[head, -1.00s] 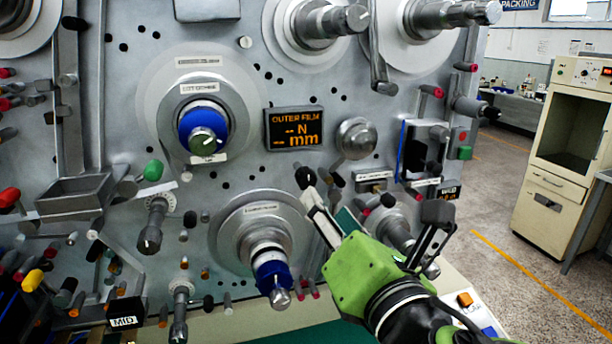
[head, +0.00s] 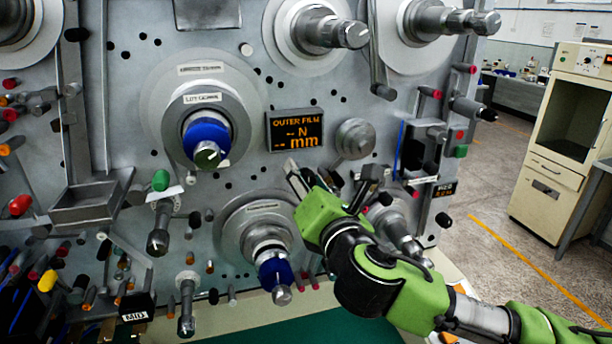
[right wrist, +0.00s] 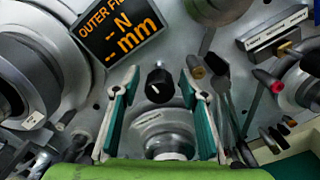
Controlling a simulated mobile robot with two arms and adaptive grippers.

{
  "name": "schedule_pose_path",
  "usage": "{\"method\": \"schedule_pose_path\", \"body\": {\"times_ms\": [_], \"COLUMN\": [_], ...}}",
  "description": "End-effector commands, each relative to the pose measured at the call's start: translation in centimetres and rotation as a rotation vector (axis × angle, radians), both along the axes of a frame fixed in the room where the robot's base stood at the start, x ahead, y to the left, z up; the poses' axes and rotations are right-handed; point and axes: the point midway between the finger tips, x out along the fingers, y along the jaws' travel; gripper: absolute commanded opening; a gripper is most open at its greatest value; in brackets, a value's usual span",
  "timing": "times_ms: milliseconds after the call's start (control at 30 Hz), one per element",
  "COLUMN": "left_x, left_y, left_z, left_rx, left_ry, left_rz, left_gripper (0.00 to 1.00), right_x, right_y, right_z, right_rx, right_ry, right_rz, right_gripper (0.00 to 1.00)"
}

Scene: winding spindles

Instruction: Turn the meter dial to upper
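The meter dial (right wrist: 159,85) is a small black round knob with a white mark, on the grey panel below the display (head: 294,130), which reads "OUTER FILM -- N -- mm". In the right wrist view the white mark lies toward the knob's left side. My right gripper (head: 333,172) is open in front of the panel. In the right wrist view its two green-padded fingers (right wrist: 160,92) stand on either side of the dial, with gaps on both sides. In the head view the dial is largely hidden by the gripper. My left gripper is not in view.
A silver round knob (head: 355,139) is right of the display. Several pegs and rollers stick out around the gripper.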

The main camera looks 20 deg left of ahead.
Motion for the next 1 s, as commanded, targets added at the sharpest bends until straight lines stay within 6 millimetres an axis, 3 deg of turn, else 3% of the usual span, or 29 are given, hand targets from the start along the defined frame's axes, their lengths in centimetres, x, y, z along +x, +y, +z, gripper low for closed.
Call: {"method": "schedule_pose_path", "body": {"times_ms": [133,300,667,1000], "left_x": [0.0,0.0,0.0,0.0], "left_y": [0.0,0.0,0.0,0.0], "left_z": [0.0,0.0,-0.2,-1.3], "left_rx": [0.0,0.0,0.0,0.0], "left_ry": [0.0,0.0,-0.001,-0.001], "left_rz": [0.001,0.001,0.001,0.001], "left_gripper": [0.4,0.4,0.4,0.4], "right_x": [0.0,0.0,0.0,0.0], "right_y": [0.0,0.0,0.0,0.0], "right_z": [0.0,0.0,-0.1,-0.2], "right_rx": [0.0,0.0,0.028,0.205], "right_ry": [0.0,0.0,0.02,0.139], "right_rz": [0.0,0.0,-0.001,-0.001], "right_gripper": [0.4,0.01,0.01,0.01]}}
